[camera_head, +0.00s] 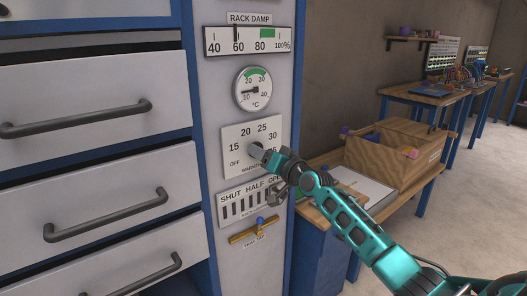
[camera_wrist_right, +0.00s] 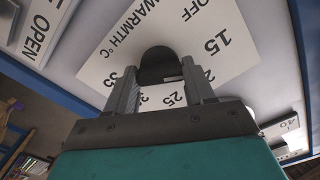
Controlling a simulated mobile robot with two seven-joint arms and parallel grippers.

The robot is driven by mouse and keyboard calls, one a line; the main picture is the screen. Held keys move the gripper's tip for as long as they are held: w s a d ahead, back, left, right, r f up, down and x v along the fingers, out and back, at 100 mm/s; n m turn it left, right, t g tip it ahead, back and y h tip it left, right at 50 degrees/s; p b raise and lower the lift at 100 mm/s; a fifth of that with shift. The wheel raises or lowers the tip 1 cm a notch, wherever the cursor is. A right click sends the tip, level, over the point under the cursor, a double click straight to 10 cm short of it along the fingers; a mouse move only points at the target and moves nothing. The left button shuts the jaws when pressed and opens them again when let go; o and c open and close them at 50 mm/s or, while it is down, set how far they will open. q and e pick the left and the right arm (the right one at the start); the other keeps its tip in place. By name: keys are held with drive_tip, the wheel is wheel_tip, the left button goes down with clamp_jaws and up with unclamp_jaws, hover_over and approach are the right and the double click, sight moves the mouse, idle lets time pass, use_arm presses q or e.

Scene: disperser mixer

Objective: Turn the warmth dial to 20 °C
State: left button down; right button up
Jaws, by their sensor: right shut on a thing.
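The warmth dial is a pale square plate (camera_head: 235,137) on the grey panel, printed OFF, 15, 20, 25, 30 and a partly hidden mark. Its dark round knob (camera_wrist_right: 160,64) sits in the middle of the plate. My right gripper (camera_head: 264,153) reaches it from the lower right and is shut on the knob. In the right wrist view the two fingers of the right gripper (camera_wrist_right: 161,82) stand on either side of the knob, with the plate (camera_wrist_right: 225,45) upside down behind. The knob's pointer cannot be made out. My left gripper is out of view.
Above the dial are a round °C thermometer (camera_head: 253,89), needle near 10, and a rack damp gauge (camera_head: 248,42). Below are a SHUT/HALF/OPEN vent plate (camera_head: 226,206) and a brass tap (camera_head: 254,232). Drawers (camera_head: 85,85) stand left; a bench with a wooden crate (camera_head: 385,158) is right.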

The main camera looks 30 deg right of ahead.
use_arm(q)
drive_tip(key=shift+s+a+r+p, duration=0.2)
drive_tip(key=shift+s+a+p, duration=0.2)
drive_tip(key=shift+p, duration=0.5)
use_arm(e)
drive_tip(key=shift+m, duration=3.5)
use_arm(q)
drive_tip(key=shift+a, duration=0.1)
use_arm(e)
drive_tip(key=o, duration=1)
drive_tip(key=shift+o, duration=0.2)
drive_tip(key=shift+s, duration=0.1)
